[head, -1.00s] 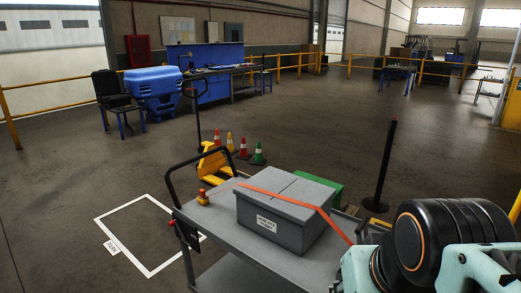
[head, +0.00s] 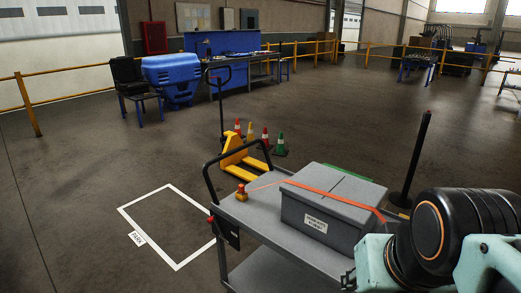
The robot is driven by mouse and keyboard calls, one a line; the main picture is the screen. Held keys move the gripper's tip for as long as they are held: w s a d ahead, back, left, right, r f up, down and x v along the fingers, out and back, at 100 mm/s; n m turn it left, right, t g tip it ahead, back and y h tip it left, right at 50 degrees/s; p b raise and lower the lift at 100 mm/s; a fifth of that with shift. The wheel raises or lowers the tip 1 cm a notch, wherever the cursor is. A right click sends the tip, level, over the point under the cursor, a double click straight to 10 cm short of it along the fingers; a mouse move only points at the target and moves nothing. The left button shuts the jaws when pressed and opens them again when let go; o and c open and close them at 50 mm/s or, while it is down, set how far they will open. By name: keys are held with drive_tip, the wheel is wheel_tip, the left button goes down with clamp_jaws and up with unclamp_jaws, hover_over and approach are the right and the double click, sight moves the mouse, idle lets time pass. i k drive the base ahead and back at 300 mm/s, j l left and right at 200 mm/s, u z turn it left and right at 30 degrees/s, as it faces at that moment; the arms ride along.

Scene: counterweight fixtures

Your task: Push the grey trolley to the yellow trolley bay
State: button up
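The grey trolley (head: 262,215) stands at lower centre in the head view, with a black push handle at its left end and a lower shelf. A grey lidded box (head: 318,215) with a white label sits on its top deck under an orange strap (head: 330,192). A small yellow and red knob-like fitting (head: 241,193) is on the deck's left end. A white floor outline (head: 148,245) tagged "PARK" lies left of the trolley, its right side close to or partly behind the trolley. I see no yellow-outlined bay. My gripper is out of view; only my arm shows at lower right.
A yellow pallet truck (head: 238,155) and several small cones (head: 265,139) stand behind the trolley. A black post (head: 415,160) stands to the right. A blue bin (head: 171,80) and black chair (head: 128,82) are at back left. Floor around the outline is clear.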

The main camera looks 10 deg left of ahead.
sight(289, 259)
drive_tip(key=i+j, duration=0.15)
drive_tip(key=j, duration=0.2)
drive_tip(key=i+j, duration=0.2)
drive_tip(key=j, duration=0.2)
drive_tip(key=i+j, duration=0.15)
drive_tip(key=j, duration=0.2)
drive_tip(key=i+j, duration=0.15)
drive_tip(key=j, duration=0.25)
drive_tip(key=i+j, duration=0.2)
drive_tip(key=j, duration=0.2)
drive_tip(key=i+j, duration=0.15)
drive_tip(key=j, duration=0.2)
drive_tip(key=i+j, duration=0.25)
drive_tip(key=i+j+z, duration=0.1)
drive_tip(key=j, duration=0.35)
drive_tip(key=i, duration=0.1)
